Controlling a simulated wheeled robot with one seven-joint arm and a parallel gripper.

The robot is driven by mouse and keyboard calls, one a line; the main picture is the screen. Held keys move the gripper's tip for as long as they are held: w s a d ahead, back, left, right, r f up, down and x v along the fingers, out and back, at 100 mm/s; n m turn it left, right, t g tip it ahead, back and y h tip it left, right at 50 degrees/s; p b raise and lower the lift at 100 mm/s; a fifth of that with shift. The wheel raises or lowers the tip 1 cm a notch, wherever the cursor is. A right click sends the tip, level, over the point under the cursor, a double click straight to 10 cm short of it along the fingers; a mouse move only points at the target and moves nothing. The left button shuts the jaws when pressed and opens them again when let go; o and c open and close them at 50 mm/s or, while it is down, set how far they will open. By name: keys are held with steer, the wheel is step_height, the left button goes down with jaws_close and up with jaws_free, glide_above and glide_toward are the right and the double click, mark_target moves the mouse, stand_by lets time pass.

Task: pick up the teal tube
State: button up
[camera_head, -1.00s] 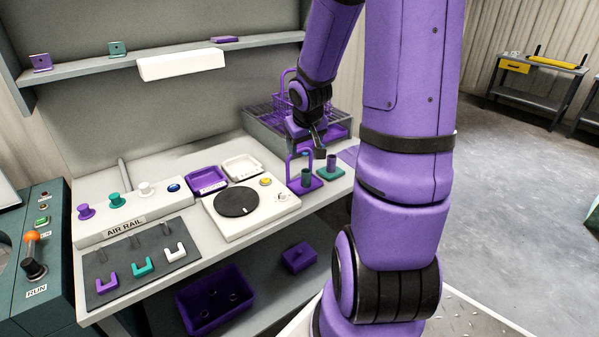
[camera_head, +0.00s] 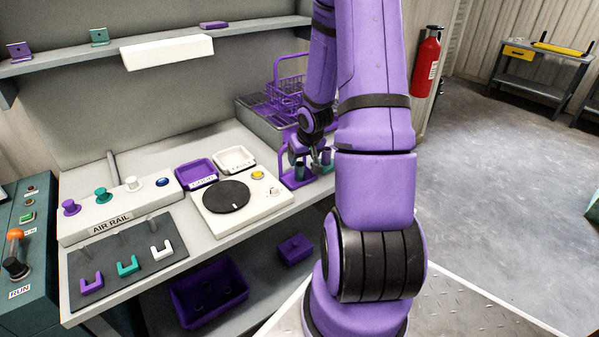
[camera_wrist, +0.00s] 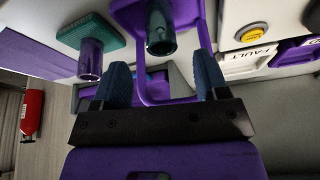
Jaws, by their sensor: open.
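The teal tube (camera_wrist: 161,38) looks dark teal and stands on a purple stand with a thin purple frame (camera_wrist: 141,66); in the head view the tube (camera_head: 299,169) is left of my gripper. My gripper (camera_wrist: 163,70) is open and empty, its two blue fingers pointing toward the tube, which shows between and just beyond the tips. I cannot tell how far the tube is from them. A purple tube (camera_wrist: 90,60) on a teal base (camera_wrist: 92,34) stands beside it, to the left in the wrist view. In the head view my gripper (camera_head: 317,163) partly covers these stands.
A purple wire basket (camera_head: 285,95) sits on a rack behind. Purple (camera_head: 196,173) and white (camera_head: 234,158) trays lie farther left. A red fire extinguisher (camera_head: 426,62) hangs at the back.

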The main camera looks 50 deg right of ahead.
mark_target(300, 171)
steer(key=shift+x, duration=3.05)
steer(key=shift+a, duration=0.1)
steer(key=c, duration=1)
